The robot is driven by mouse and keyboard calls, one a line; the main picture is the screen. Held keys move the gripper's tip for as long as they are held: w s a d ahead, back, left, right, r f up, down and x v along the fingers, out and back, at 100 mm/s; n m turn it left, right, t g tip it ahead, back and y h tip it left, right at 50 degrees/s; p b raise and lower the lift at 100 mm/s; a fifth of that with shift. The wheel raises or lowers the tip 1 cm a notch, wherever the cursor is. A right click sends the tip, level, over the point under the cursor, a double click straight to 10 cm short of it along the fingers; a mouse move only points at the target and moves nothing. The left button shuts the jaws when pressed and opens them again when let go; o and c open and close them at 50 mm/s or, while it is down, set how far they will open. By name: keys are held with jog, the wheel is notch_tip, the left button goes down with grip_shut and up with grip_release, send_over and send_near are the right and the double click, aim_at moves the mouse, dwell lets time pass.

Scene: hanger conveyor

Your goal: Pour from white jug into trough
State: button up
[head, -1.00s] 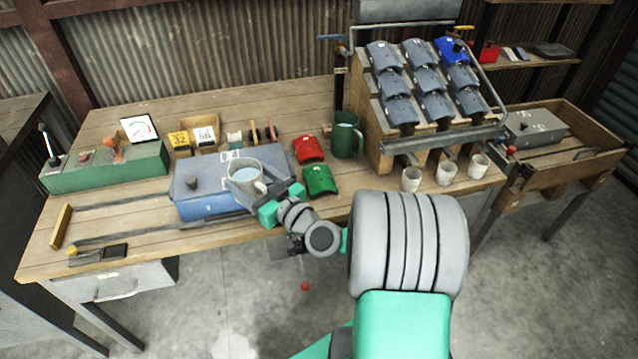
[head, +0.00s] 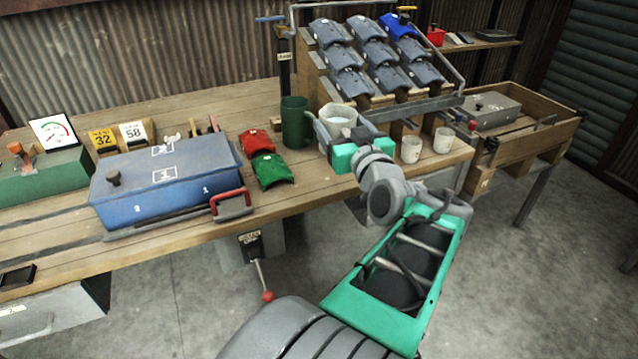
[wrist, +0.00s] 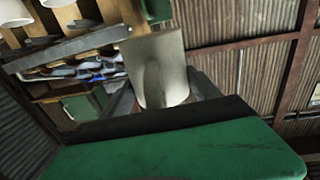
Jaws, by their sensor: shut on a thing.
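The white jug (head: 338,115) is held near upright at the left front of the sloped rack, with pale liquid visible inside. It also fills the middle of the wrist view (wrist: 160,60), its handle toward me. My gripper (head: 346,143) is shut on the jug, at its near side. The trough, which I take to be the grey metal channel (head: 415,106) along the rack's lower edge, lies just right of the jug. The jug and gripper hide its left end. I cannot tell whether the jug touches the rack.
A green jug (head: 296,122) stands close left of the white jug. Two white cups (head: 411,149) (head: 444,140) stand below the trough. Red (head: 258,140) and green (head: 271,171) curved pieces and a blue box (head: 165,182) lie left. A wooden tray (head: 540,112) is at right.

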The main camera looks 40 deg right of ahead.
jog(key=shift+s+a+r+n+y, duration=0.1)
jog(key=shift+a+r+n+y, duration=0.1)
jog(key=shift+a, duration=0.3)
jog(key=shift+a+r+n+y, duration=0.1)
jog(key=shift+a+y, duration=0.1)
jog(key=shift+a, duration=0.25)
jog(key=f, duration=0.2)
jog(key=shift+a+f+t+y, duration=0.3)
jog(key=shift+a, duration=0.05)
jog(key=shift+w+a+f+n+y, duration=0.25)
jog(key=shift+f+n+y, duration=0.05)
jog(key=shift+f+n, duration=0.1)
jog(key=shift+f, duration=0.1)
jog(key=w+d+f+b, duration=0.1)
jog(key=w+d+f, duration=0.1)
jog(key=w+f, duration=0.1)
jog(key=w+d+f+b, duration=0.1)
jog(key=w+d+f, duration=0.2)
jog(key=w+f, duration=0.1)
jog(key=w+d+f+b, duration=0.1)
jog(key=w+d+f, duration=0.2)
jog(key=w+f, duration=0.1)
jog(key=shift+w+d+f, duration=0.1)
jog(key=shift+w+f, duration=0.15)
jog(key=shift+f, duration=0.4)
